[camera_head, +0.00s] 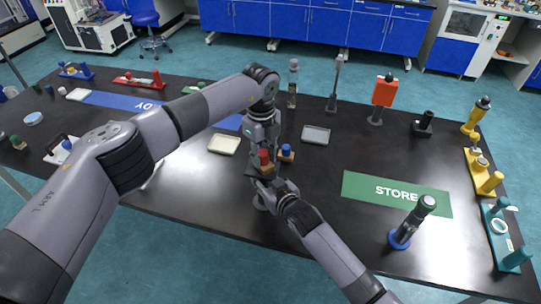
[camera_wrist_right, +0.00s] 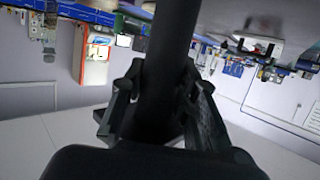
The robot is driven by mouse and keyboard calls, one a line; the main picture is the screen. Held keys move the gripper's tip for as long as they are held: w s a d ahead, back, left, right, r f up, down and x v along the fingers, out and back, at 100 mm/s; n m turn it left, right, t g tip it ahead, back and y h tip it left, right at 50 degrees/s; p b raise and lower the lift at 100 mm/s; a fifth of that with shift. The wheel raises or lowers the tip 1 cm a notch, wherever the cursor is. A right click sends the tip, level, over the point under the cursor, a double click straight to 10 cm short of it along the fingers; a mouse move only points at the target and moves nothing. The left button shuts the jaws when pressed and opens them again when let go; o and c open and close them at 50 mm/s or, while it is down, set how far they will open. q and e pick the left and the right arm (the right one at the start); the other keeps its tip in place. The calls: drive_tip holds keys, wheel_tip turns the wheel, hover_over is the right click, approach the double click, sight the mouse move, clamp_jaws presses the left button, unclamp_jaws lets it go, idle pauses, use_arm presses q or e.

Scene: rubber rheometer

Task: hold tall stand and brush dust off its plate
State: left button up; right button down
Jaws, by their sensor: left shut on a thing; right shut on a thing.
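My left gripper (camera_head: 263,148) points down at the middle of the table, shut on a small red-topped piece (camera_head: 265,158), which looks like the brush. Right below it, my right gripper (camera_head: 264,183) is shut on the dark post of the tall stand. In the right wrist view the post (camera_wrist_right: 165,70) runs upright between both fingers of the right gripper (camera_wrist_right: 160,105).
A blue-knobbed piece (camera_head: 286,152) stands close beside the grippers. A cream tray (camera_head: 224,144) and a grey tray (camera_head: 316,134) lie behind. Upright posts and an orange-headed stand (camera_head: 384,90) are at the back.

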use_arm(q)
drive_tip(key=a, duration=0.2)
drive_tip(key=w+a, duration=0.1)
drive_tip(key=a, duration=0.1)
drive_tip(key=shift+w, duration=0.1)
wheel_tip(320, 180, up, 8)
drive_tip(key=shift+d, duration=0.15)
idle(0.4)
idle(0.3)
use_arm(e)
drive_tip(key=c, duration=1.2)
unclamp_jaws()
drive_tip(key=shift+o, duration=0.2)
drive_tip(key=v, duration=1.2)
